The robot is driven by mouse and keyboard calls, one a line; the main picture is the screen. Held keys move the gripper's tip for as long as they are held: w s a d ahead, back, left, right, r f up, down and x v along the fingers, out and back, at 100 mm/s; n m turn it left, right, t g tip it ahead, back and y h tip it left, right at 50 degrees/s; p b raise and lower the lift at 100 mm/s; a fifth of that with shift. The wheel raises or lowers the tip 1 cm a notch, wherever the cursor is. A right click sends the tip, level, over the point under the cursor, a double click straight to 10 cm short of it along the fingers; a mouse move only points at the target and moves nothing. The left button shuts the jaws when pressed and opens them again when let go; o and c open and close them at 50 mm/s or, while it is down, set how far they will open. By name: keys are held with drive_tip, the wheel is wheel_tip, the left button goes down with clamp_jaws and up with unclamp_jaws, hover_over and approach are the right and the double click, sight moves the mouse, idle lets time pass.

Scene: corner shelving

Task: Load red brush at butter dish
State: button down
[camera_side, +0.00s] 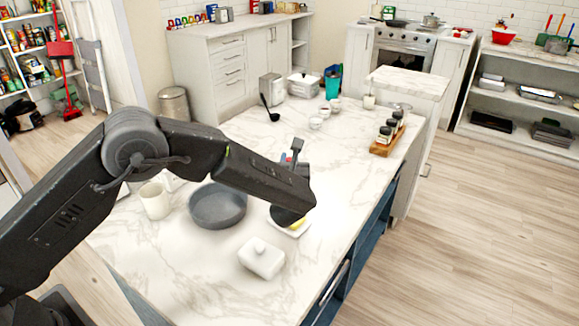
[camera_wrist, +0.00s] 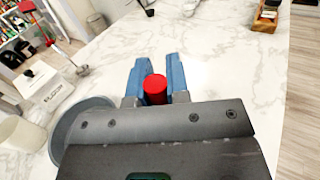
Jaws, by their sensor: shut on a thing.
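My gripper (camera_wrist: 156,72) has two blue fingers, shut on the red brush (camera_wrist: 155,90). Only a red, round-ended part of the brush shows between the fingers in the wrist view. In the side view my arm hides most of the gripper, with a little blue and red showing behind the arm's end.
A grey round pan (camera_side: 217,207) and a white mug (camera_side: 155,200) stand left of the dish. A wooden rack of jars (camera_side: 387,139), a black ladle (camera_side: 272,114) and a teal container (camera_side: 332,82) are farther back. The marble counter is clear between the dish and the rack.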

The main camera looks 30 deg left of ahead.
drive_tip(key=shift+r, duration=2.6)
